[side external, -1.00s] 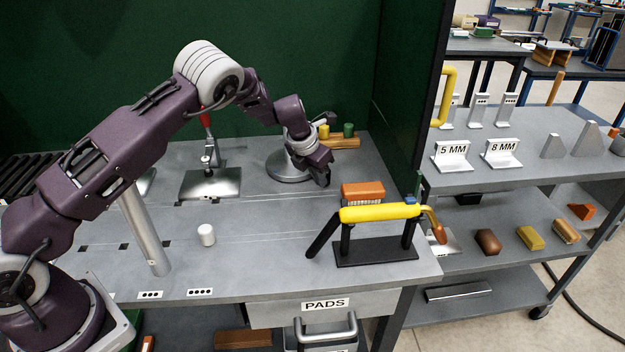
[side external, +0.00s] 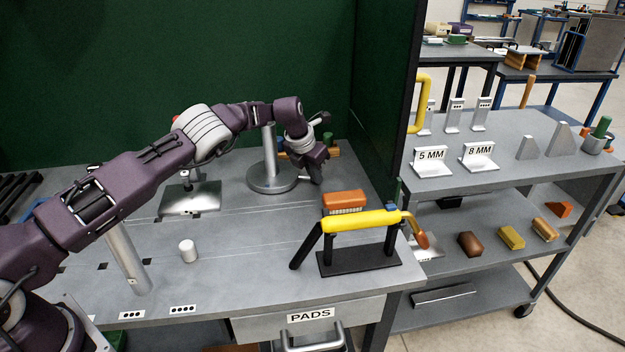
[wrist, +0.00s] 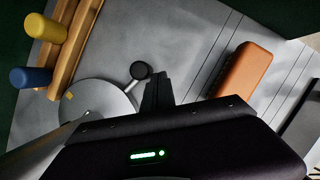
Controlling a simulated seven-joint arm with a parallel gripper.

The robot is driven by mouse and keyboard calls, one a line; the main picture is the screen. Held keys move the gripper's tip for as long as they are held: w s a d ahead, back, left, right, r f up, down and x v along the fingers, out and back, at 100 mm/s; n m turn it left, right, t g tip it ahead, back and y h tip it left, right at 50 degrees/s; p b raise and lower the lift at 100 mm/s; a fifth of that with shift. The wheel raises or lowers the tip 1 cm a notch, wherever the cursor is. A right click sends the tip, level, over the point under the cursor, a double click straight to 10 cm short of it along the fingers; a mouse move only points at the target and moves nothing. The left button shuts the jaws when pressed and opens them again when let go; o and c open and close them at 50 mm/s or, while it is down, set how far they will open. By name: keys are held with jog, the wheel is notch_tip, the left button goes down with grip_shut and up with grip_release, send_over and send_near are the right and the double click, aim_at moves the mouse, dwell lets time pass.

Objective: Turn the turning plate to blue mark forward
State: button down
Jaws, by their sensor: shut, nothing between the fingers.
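The turning plate (side external: 259,185) is a grey round disc with an upright post (side external: 268,150), at the back of the bench. In the wrist view the plate (wrist: 98,94) shows a small yellow mark (wrist: 69,96) near its rim, and a dark round knob (wrist: 140,70) on a short arm at its edge. I see no blue mark on the plate; part of it is hidden by my wrist and the post. My gripper (side external: 318,181) is shut and empty, just right of the plate. In the wrist view its fingertips (wrist: 158,80) are close beside the knob; contact cannot be told.
A wooden rack (wrist: 76,43) with yellow and blue cylinders stands behind the plate. An orange block-shaped brush (side external: 344,199) and a yellow-handled stand (side external: 347,222) are at the front right. A green wall rises behind. A white cylinder (side external: 187,250) stands on the open bench.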

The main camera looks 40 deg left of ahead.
jog(key=shift+w+a, duration=0.1)
jog(key=shift+w, duration=0.25)
jog(key=shift+w+f, duration=0.1)
dwell(0.6)
